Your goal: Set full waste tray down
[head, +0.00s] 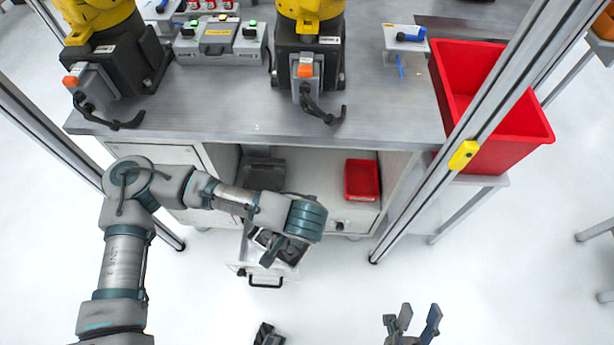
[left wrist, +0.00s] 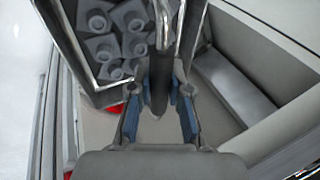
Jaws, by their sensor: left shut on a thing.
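The waste tray (left wrist: 62,30) is a metal-rimmed tray filled with several grey parts, seen at upper left in the left wrist view. My left gripper (left wrist: 160,95) is shut on its upright handle bar. In the head view the left gripper (head: 272,252) reaches down over the open drawer (head: 243,270), and the arm hides most of the tray. The tray lies at or just above the drawer; whether it touches the bottom I cannot tell. My right gripper (head: 420,314) is open and empty over the floor at the bottom right.
The drawer's front has a black handle (head: 265,284). A small red tray (head: 362,180) sits on the shelf under the grey workbench (head: 215,92). A large red bin (head: 510,135) stands at the right behind a metal frame post (head: 490,110).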

